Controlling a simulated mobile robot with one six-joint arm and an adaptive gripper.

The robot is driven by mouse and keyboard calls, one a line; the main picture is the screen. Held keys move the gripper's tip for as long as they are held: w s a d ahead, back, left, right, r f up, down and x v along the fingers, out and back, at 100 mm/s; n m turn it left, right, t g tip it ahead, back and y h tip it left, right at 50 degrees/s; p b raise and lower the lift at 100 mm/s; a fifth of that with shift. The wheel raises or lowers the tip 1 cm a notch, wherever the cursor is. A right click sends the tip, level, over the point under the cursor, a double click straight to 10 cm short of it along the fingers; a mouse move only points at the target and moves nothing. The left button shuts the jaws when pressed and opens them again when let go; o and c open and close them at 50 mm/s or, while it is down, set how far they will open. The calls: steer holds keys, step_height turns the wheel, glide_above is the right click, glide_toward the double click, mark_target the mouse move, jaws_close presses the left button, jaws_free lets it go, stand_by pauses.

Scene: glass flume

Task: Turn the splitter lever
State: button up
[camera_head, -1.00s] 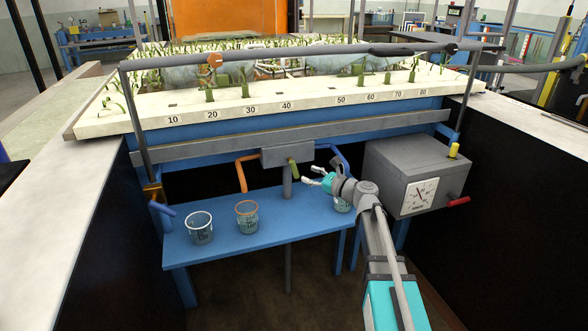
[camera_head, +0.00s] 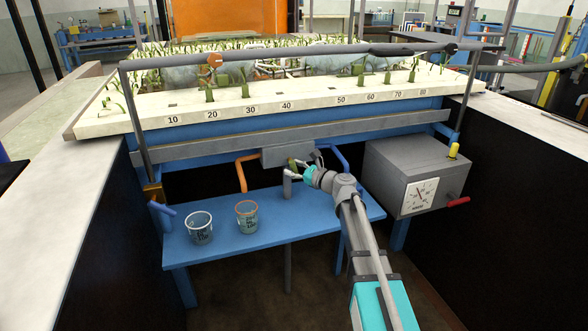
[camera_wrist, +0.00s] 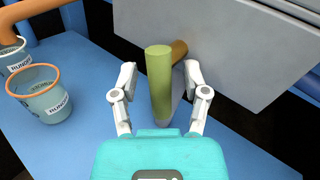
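The splitter box (camera_head: 288,156) is a grey block under the flume's front edge, with an orange pipe (camera_head: 240,172) on its left and a blue pipe (camera_head: 337,155) on its right. Its lever has a green handle (camera_wrist: 160,85), which also shows in the head view (camera_head: 293,164). In the wrist view the handle stands between the two fingers of my gripper (camera_wrist: 163,82), with a brass-coloured pivot (camera_wrist: 179,50) behind it. My gripper (camera_head: 297,170) is open around the handle, with gaps visible on both sides.
A blue bench (camera_head: 270,240) lies below. A clear beaker (camera_head: 199,227) and an orange-rimmed beaker (camera_head: 246,216) stand on its left part. A grey box with a dial (camera_head: 415,175) and a red handle (camera_head: 457,201) is at the right.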

jaws_close()
steer(key=shift+a, duration=0.1)
steer(key=shift+r+n+g+h+p, duration=0.35)
steer(key=shift+n+p, duration=0.45)
steer(key=shift+p, duration=0.4)
steer(key=shift+n+h+p, duration=0.45)
steer(key=shift+n+p, duration=0.05)
steer(key=shift+p, duration=0.15)
steer(key=shift+f+n+g, duration=0.2)
steer(key=shift+n+g, duration=0.05)
steer(key=shift+n, duration=0.05)
steer(key=shift+o, duration=0.7)
jaws_free()
steer(key=shift+f, duration=0.1)
steer(key=shift+o, duration=0.2)
